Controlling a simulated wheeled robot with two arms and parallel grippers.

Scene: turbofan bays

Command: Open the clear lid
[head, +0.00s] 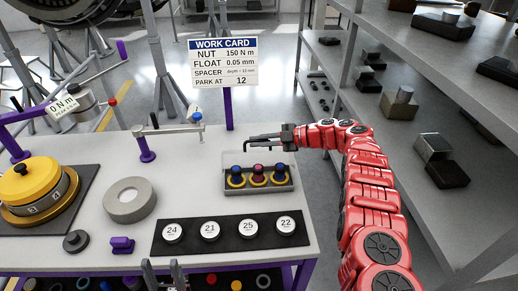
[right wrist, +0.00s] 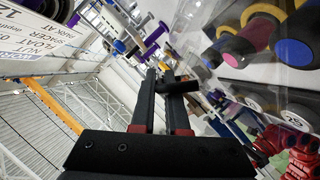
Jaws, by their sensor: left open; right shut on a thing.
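The grey case (head: 285,186) stands on the table and holds three plugs with blue and magenta tops. Its clear lid is hard to make out in the head view; in the right wrist view a faint clear panel (right wrist: 262,92) shows beside the plugs. My right gripper (head: 262,141) reaches in from the right above the back of the case. In the right wrist view its fingers (right wrist: 166,82) are shut on a small dark bar (right wrist: 188,87), which looks like the lid's handle. My left gripper (head: 164,272) is open and empty at the bottom edge.
A dark strip with several numbered white discs (head: 231,231) lies in front of the case. A grey ring (head: 129,200) and a yellow-topped gauge (head: 38,187) are at the left. The work card (head: 224,62) stands behind; grey shelves (head: 440,95) line the right.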

